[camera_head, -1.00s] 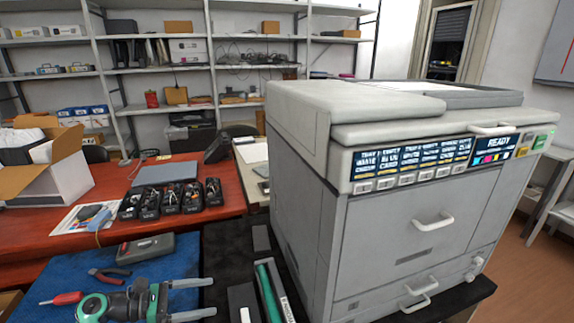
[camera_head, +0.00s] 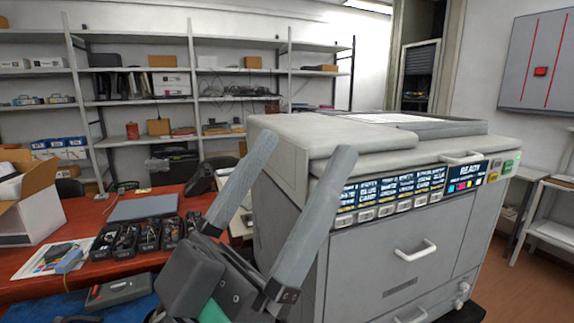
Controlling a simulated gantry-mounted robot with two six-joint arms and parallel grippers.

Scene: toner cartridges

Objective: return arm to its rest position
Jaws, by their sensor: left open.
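My left gripper (camera_head: 300,178) is large in the lower middle of the head view, raised with its two long grey fingers pointing up and spread apart. It is open, with nothing between the fingers. It appears in front of the left side of the grey printer (camera_head: 360,245), and its fingers cover part of the printer's side and front edge. The printer's display reads READY (camera_head: 468,172), and its front doors and drawers look shut. My right gripper is not in view. The toner cartridges are not visible here.
A red table (camera_head: 85,270) at left carries black bins (camera_head: 148,235), a grey laptop-like slab (camera_head: 143,207) and an open cardboard box (camera_head: 40,200). A blue mat (camera_head: 135,307) with a dark case (camera_head: 120,290) lies at lower left. Shelves (camera_head: 150,102) line the back wall.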

